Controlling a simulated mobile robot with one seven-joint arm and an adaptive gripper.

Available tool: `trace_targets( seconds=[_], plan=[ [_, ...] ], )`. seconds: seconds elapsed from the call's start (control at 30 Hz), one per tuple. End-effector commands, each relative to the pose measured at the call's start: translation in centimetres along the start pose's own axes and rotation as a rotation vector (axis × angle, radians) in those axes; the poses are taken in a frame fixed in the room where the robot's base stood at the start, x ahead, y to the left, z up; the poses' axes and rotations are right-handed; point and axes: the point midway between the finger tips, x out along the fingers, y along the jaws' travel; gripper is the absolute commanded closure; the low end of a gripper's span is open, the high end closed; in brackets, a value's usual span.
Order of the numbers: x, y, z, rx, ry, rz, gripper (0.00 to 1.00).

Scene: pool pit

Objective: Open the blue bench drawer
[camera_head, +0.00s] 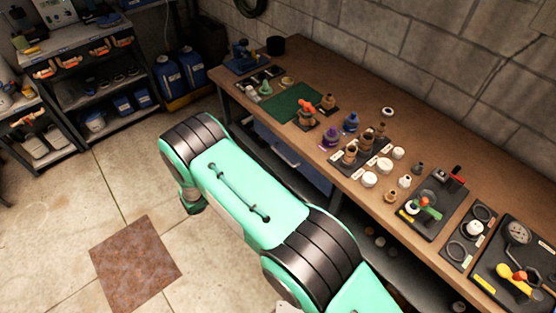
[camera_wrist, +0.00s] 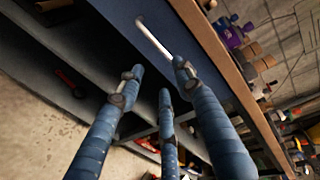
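The blue bench drawer (camera_head: 305,165) sits under the wooden bench top, partly hidden by my mint-green arm. Its face (camera_wrist: 112,12) is at the top of the wrist view. The pale bar handle (camera_wrist: 155,41) slants across that face; part of it also shows in the head view (camera_head: 284,153). My gripper (camera_wrist: 158,80) is open, with its blue, ribbed fingers spread and pointing at the drawer. The right fingertip is at the lower end of the handle in the picture; I cannot tell whether they touch. Nothing is held. The drawer looks shut.
The wooden bench top (camera_head: 345,75) carries bottles, jars, a green mat (camera_head: 294,104) and gauges. A dark shelf (camera_wrist: 50,75) lies below the drawer. Shelving (camera_head: 95,60) and blue canisters (camera_head: 168,75) stand at the back left. The tiled floor (camera_head: 60,215) is clear at the left.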

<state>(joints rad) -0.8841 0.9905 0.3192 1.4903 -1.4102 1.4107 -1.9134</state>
Motion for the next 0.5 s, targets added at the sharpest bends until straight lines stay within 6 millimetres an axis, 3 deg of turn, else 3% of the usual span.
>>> trace_targets(
  seconds=[0.5],
  plan=[
    [7.1, 0.2, -0.1, 0.001, 0.003, 0.0, 0.65]
  ],
)
